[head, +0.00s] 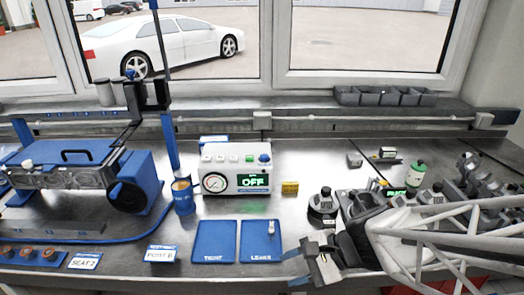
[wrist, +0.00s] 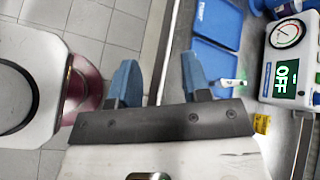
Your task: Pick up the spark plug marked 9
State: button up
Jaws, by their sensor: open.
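A small pale part (head: 270,228), which looks like a spark plug, stands on the blue mat marked LEAKS (head: 259,248). It also shows in the wrist view (wrist: 232,82), just right of my right finger. No number 9 can be read on it or elsewhere. My gripper (head: 291,266) is open and empty, to the right of and nearer than the LEAKS mat in the head view. In the wrist view, the two blue fingers of my gripper (wrist: 158,75) stand apart, with the bench edge and tiled floor behind them.
A second blue mat (head: 213,243) lies left of the LEAKS mat. Behind are a tester reading OFF (head: 235,170), a blue cup (head: 184,195) and a yellow block (head: 290,188). A blue machine (head: 140,180) and several copper-coloured parts (head: 30,252) are at left.

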aim_at(272, 230)
jog(key=w+d+f+m+t, duration=0.1)
jog(key=w+f+m+t, duration=0.1)
jog(key=m, duration=0.3)
jog(key=w+d+f+m+t+y, duration=0.1)
jog(key=w+f+m+t, duration=0.1)
jog(key=m+t, duration=0.3)
jog(key=w+d+f+m+t+y, duration=0.1)
jog(key=w+d+f+m+t, duration=0.1)
jog(key=w+m+t, duration=0.2)
jog(key=shift+w+d+f+m, duration=0.1)
jog(key=shift+w+m, duration=0.25)
jog(key=shift+m, duration=0.05)
jog(key=shift+w+d+f+m+t, duration=0.2)
jog(key=shift+d+m+t, duration=0.2)
jog(key=shift+m, duration=0.1)
jog(key=shift+w+a, duration=0.1)
jog(key=shift+a, duration=0.05)
jog(key=shift+x, duration=3.2)
jog(key=shift+w, duration=0.15)
jog(key=shift+x, duration=2.6)
jog(key=shift+f, duration=0.1)
